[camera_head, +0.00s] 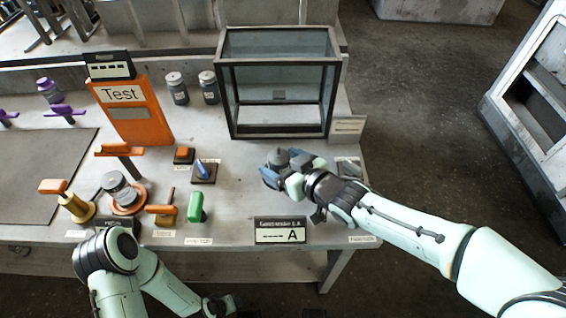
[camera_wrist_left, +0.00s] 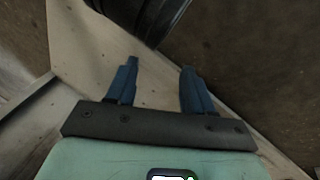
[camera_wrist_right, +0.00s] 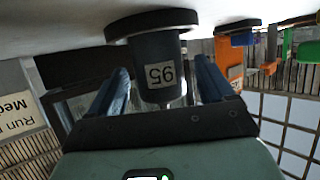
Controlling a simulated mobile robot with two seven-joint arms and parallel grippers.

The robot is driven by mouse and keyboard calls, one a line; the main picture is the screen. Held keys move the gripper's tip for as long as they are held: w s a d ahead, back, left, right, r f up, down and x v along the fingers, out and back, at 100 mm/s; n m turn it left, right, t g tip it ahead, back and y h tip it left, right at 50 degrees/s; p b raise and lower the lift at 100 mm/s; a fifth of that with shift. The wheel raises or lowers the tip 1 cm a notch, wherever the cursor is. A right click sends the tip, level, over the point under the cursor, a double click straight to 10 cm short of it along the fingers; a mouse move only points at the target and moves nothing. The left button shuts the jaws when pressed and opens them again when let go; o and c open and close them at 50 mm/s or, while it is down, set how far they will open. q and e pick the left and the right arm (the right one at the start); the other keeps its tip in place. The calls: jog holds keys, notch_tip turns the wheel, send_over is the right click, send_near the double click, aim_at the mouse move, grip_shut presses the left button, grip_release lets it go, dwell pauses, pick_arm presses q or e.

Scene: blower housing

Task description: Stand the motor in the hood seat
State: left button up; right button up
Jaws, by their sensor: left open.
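A dark grey cylinder marked 95, which looks like the motor (camera_wrist_right: 158,55), stands on the table on a wide round foot, with a thin tip pointing up; its top also shows in the head view (camera_head: 278,156). My right gripper (camera_wrist_right: 160,68) is around it, one finger on each side, with gaps showing between the fingers and the cylinder. A glass-walled box with a dark frame, possibly the hood (camera_head: 233,100), stands just behind; I cannot make out a seat in it. My left gripper (camera_wrist_left: 158,68) is open and empty, low in front of the table.
An orange Test board (camera_head: 138,122) and two grey jars (camera_head: 192,88) stand left of the box. Several small tools and parts, including a green-handled one (camera_head: 196,207), crowd the table's left half.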

jog(key=shift+r, duration=0.1)
jog(key=shift+r, duration=0.25)
jog(key=shift+r+p, duration=0.45)
jog(key=shift+p, duration=0.2)
pick_arm(q)
jog(key=s+d+r+g+h+p, duration=0.1)
jog(key=s+d+r+g+p, duration=0.2)
jog(key=s+r, duration=0.4)
jog(key=s+d+p, duration=0.1)
jog(key=s+p, duration=0.1)
jog(key=shift+s+d+r+m+p, duration=0.2)
jog(key=shift+r+m+p, duration=0.1)
jog(key=shift+r, duration=0.1)
pick_arm(e)
jog(key=v, duration=1.2)
jog(key=shift+f, duration=0.25)
pick_arm(q)
jog(key=shift+a, duration=0.1)
